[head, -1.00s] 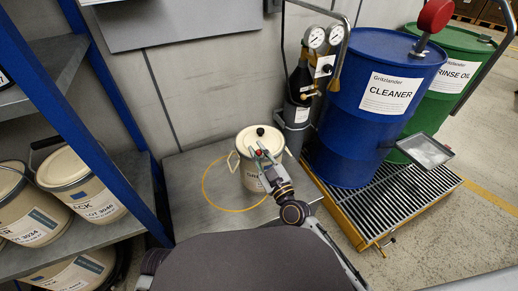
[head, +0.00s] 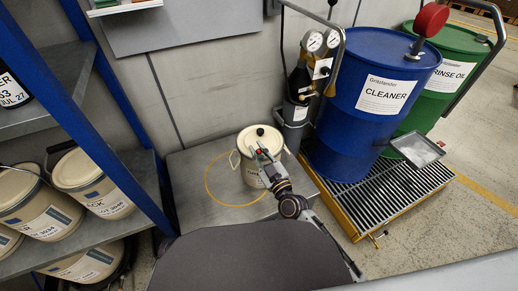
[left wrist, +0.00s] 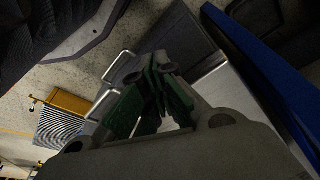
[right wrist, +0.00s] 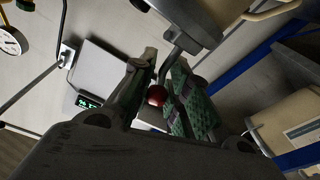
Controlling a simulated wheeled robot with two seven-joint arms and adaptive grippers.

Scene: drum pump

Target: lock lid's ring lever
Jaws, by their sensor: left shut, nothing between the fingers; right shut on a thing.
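The cream pail (head: 252,173) stands upright on a grey surface, its light lid (head: 256,136) on top with a dark knob in the middle. My right gripper (head: 259,151) is at the lid's near edge. In the right wrist view, the lever's red ball (right wrist: 156,96) and dark rod lie between the fingers of my right gripper (right wrist: 160,82), which is shut on the lever. The fingers hide most of the lever in the head view. My left gripper (left wrist: 158,80) shows only in the left wrist view, shut and empty, away from the pail.
A blue drum (head: 370,95) and green drum (head: 440,75) stand on a yellow-edged grate (head: 385,203) at right. A blue-framed shelf (head: 90,130) with several pails is at left. The grey surface left of the pail is clear.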

